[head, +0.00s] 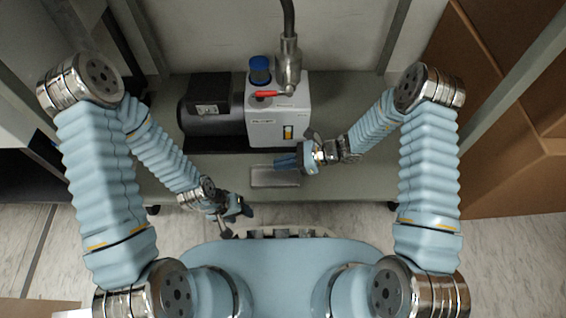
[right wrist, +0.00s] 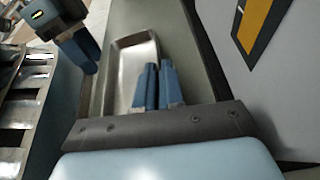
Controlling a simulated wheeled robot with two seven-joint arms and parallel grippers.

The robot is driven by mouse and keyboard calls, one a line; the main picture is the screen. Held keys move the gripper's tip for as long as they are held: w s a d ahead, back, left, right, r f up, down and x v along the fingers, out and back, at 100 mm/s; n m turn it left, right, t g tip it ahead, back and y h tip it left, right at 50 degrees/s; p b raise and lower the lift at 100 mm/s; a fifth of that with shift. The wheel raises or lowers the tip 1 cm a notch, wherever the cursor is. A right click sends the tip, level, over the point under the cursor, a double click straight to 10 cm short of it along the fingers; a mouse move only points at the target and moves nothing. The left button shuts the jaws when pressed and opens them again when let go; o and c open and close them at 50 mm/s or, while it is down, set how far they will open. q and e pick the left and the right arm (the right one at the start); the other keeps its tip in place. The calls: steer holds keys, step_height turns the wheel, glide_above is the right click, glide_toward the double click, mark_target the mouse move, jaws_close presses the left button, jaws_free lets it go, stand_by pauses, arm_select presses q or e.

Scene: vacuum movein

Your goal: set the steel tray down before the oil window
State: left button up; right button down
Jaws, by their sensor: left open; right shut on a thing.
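The steel tray (head: 272,180) lies flat at the shelf's front edge, in front of the vacuum pump (head: 275,108). The pump's oil window (head: 288,132) is a yellow strip low on its pale front face, just behind and above the tray. My right gripper (head: 287,163) is shut on the tray's right part. In the right wrist view the tray (right wrist: 122,62) shows beyond the blue fingers (right wrist: 158,84), with the yellow oil window (right wrist: 258,22) at upper right. My left gripper (head: 240,207) is open and empty, left of and below the tray.
The grey shelf (head: 355,180) is clear to the right of the tray. A black motor (head: 208,108) sits left of the pump, a hose with a metal fitting (head: 288,65) and red lever rises above it. Cardboard boxes (head: 500,110) stand at right; frame posts flank the shelf.

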steer(key=c, duration=1.3)
jaws_free()
steer(key=shift+o, duration=0.2)
steer(key=shift+d+r, duration=0.2)
steer(key=shift+d, duration=0.1)
steer(key=p+v, duration=0.1)
steer(key=v, duration=0.6)
